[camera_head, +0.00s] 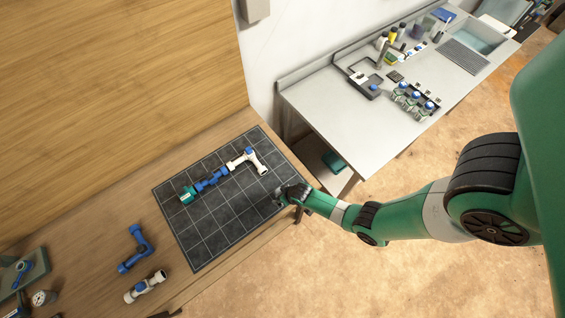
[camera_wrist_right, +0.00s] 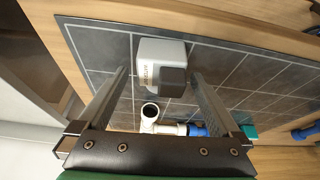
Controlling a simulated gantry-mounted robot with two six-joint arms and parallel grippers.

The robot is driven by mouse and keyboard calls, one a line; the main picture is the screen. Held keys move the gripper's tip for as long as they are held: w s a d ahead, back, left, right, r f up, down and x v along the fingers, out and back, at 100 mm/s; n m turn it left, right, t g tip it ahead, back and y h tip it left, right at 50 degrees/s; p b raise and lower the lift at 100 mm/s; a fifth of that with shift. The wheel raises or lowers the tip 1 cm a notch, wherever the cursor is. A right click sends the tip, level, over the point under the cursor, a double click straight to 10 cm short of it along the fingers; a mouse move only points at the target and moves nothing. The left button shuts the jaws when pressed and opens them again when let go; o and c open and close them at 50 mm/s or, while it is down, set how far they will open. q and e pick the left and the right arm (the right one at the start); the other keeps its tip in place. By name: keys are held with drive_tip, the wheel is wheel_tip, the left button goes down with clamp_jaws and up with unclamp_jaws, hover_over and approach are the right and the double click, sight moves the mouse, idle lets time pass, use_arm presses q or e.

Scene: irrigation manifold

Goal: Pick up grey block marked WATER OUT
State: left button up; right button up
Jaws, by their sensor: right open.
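The grey block marked WATER OUT (camera_wrist_right: 153,58) lies on the dark gridded mat in the right wrist view. It has a pale grey body with small lettering, only partly legible, and a darker grey face. My right gripper (camera_wrist_right: 160,73) is open, with one finger on each side of the block in the picture. I cannot tell whether the fingers touch it. In the head view my right gripper (camera_head: 278,195) is low over the mat's right edge and hides most of the block. My left gripper is not in view.
The gridded mat (camera_head: 215,222) carries a joined run of blue, white and teal pipe pieces (camera_head: 212,180). A grey side bench (camera_head: 330,115) with bottles stands at the back right.

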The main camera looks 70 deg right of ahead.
drive_tip(key=shift+x, duration=0.95)
drive_tip(key=shift+r, duration=0.1)
clamp_jaws()
